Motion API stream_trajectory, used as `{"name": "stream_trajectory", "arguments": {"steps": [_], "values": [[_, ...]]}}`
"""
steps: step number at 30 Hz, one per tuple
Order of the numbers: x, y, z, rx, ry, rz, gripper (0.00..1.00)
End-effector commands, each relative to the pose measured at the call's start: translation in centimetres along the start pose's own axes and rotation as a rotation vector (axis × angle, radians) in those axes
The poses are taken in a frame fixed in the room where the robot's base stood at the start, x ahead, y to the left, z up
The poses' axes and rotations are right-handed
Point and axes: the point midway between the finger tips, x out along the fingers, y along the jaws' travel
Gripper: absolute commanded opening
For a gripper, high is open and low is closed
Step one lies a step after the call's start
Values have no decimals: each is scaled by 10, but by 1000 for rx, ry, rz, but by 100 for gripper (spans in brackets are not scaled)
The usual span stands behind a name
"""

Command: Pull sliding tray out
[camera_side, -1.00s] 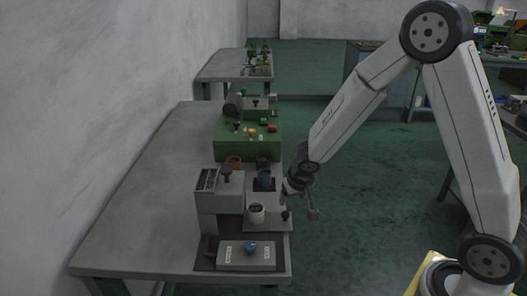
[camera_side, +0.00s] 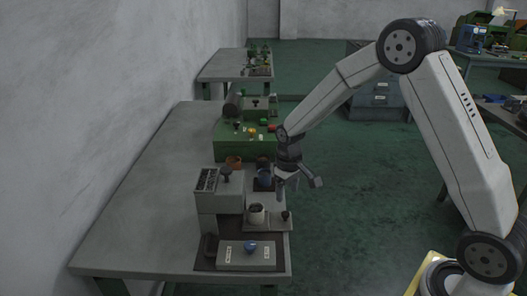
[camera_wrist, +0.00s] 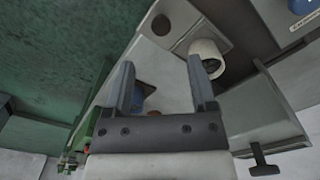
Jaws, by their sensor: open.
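The sliding tray (camera_side: 272,225) is a flat grey plate at the front of the grey machine, with a dark round knob (camera_side: 286,215) at its right end. A white cup (camera_side: 257,216) stands on the tray. In the wrist view the knob (camera_wrist: 160,25) appears as a dark disc, left of the white cup (camera_wrist: 207,52). My gripper (camera_side: 299,185) hangs above and behind the knob, apart from it, at the bench's right edge. In the wrist view my gripper (camera_wrist: 160,62) has its fingers spread with nothing held between them.
A blue cup (camera_side: 264,178) stands on a dark pad just behind the tray, near my gripper. A green machine (camera_side: 228,140) is farther back. A grey block with a blue knob (camera_side: 250,246) lies in front. Open floor is to the right of the bench.

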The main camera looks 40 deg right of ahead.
Motion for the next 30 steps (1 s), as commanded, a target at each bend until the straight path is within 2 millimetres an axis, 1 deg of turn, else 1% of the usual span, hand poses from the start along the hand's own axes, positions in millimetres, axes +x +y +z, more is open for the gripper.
{"name": "stream_trajectory", "arguments": {"steps": [8,14,17,30], "values": [[0,-1,-1,-11,-5,-10,72],[9,-1,0,-11,-6,-9,72],[18,-1,0,-11,-6,-9,72],[66,-1,0,-10,-5,-7,72]]}}
